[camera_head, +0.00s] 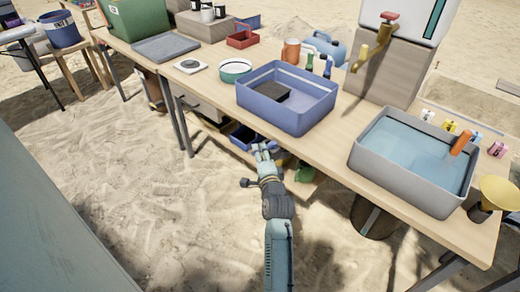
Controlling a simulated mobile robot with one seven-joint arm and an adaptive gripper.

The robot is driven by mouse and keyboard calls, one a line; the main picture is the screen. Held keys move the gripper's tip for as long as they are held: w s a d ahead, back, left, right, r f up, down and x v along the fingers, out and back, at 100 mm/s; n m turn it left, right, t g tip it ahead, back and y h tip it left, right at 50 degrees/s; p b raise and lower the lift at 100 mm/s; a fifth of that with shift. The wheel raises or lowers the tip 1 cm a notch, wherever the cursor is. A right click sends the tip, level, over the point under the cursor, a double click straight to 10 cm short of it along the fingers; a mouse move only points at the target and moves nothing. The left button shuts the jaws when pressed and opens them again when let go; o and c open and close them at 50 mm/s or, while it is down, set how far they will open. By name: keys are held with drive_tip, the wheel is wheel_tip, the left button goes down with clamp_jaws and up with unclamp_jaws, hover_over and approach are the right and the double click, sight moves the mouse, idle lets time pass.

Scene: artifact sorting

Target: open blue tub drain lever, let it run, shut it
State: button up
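The blue tub (315,115) stands on the wooden table near its front edge, with a dark block (270,91) inside. I cannot make out a drain lever on it; it may be hidden or too small to see. My gripper (263,148) is in front of the table, just below the tub in the picture, pointing towards the table. Its fingers are too small to tell whether they are open or shut. Behind it, under the table edge, a blue container (239,137) shows in part.
A grey basin of water (402,190) stands to the right, with a brass tap (372,45) behind. A green-rimmed bowl (235,70) is left of the tub. A green object (303,171) is below the table. The sand in front is open.

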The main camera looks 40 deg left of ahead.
drive_tip(key=shift+x, duration=1.3)
drive_tip(key=shift+c, duration=0.4)
clamp_jaws()
